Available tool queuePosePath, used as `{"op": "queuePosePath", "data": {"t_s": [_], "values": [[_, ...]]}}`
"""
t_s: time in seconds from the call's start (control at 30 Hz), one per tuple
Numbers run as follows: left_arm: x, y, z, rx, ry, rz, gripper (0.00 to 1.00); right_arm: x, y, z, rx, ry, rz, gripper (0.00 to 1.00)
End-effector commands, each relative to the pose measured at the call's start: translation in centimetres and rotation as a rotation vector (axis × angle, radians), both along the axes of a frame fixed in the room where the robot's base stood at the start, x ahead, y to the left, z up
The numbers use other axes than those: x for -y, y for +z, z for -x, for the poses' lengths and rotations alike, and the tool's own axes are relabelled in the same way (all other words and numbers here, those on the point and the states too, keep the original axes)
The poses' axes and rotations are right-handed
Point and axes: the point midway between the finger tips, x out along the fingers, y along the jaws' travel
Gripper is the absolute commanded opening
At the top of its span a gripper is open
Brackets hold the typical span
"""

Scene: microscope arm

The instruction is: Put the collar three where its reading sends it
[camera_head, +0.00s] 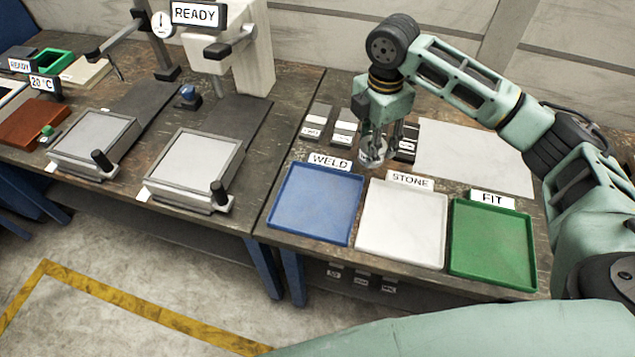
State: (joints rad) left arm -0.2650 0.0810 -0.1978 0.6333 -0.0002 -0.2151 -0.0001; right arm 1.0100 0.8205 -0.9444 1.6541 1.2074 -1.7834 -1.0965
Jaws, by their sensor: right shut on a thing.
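My right gripper (378,147) points down above the back edge of the trays, shut on a shiny metal collar (371,156). No number can be read on the collar. It is above the gap between the blue tray labelled WELD (315,236) and the white tray labelled STONE (402,255). A green tray labelled FIT (492,278) stands to the right. All three trays look empty. The display on the pale instrument (250,50) reads READY. My left gripper is not in view.
Behind the trays are small labelled dark holders (314,122), partly hidden by my gripper, and a pale sheet (478,160). On the left table are two flat plates on bases (195,163), a blue knob (188,95) and a dial gauge (161,25).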

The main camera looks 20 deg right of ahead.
Motion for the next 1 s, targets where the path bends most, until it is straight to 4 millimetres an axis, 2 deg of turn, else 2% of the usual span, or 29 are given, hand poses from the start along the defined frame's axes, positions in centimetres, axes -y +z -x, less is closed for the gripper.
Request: {"op": "queuePosePath", "data": {"t_s": [0.23,0.37,0.47,0.53,0.73,0.87,1.0], "values": [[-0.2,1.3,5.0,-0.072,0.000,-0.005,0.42,-5.1,-2.6,1.0,-0.002,0.006,-0.004,0.00],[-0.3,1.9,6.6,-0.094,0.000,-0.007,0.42,-7.6,-4.1,1.5,-0.001,0.005,-0.004,0.00],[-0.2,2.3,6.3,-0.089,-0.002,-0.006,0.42,-9.2,-5.1,1.8,-0.001,0.003,-0.003,0.00],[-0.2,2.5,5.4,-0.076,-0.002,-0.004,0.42,-10.0,-5.7,1.9,0.001,0.002,-0.002,0.00],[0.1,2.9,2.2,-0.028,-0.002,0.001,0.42,-10.7,-6.7,2.1,0.000,0.000,-0.001,0.00],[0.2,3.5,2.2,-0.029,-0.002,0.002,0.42,-10.7,-8.4,2.2,-0.001,-0.001,-0.001,0.00],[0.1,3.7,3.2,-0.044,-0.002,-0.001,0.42,-10.6,-9.9,2.2,0.001,0.000,0.000,0.00]]}}
